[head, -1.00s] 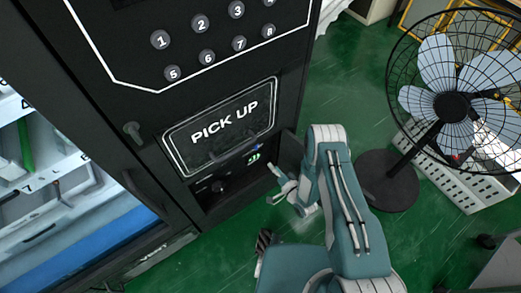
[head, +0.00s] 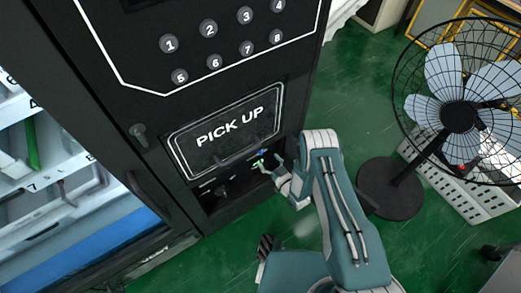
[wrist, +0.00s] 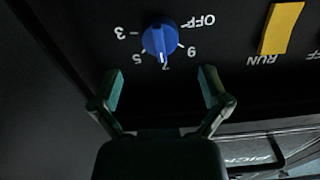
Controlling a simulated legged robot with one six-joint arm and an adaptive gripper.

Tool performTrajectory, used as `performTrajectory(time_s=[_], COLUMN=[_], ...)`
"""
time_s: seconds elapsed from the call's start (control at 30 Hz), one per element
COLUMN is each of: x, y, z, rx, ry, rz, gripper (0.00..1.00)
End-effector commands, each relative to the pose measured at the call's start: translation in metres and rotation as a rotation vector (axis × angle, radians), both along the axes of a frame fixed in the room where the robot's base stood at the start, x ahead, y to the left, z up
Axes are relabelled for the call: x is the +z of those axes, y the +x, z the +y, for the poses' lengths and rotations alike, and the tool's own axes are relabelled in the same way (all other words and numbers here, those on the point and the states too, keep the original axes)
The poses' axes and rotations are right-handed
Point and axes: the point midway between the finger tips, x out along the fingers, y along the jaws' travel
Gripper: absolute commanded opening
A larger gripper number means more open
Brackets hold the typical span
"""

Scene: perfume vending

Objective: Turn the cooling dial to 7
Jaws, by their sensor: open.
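The blue cooling dial (wrist: 158,40) is on a dark panel in the wrist view. Upside-down white marks 3, 5, 7, 9 and OFF ring it. Its white pointer line faces the 7. My gripper (wrist: 162,88) is open and empty in the wrist view, its two fingers apart just below the dial in the picture, one to each side. In the head view my gripper (head: 273,175) is at the lower right of the black vending machine (head: 140,85), close to its front. The dial is too small there to make out surely.
A yellow switch (wrist: 281,28) marked RUN sits right of the dial. In the head view, the PICK UP flap (head: 228,128) and number buttons are above the lower panel. A standing fan (head: 460,115) is on the green floor at the right, beside a white perforated box (head: 485,195).

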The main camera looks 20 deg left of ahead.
Motion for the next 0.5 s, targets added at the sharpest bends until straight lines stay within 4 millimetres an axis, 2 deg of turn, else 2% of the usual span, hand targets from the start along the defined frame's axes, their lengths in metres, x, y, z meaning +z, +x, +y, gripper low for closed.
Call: performTrajectory(time_s=[0.1,0.23,0.5], x=[0.000,0.000,0.000], y=[0.014,0.027,0.038], z=[0.018,0.033,0.044], rx=[0.003,0.001,-0.001], ry=[0.001,0.002,0.002], rz=[-0.002,-0.001,0.002], gripper=[0.96,0.96,0.96])
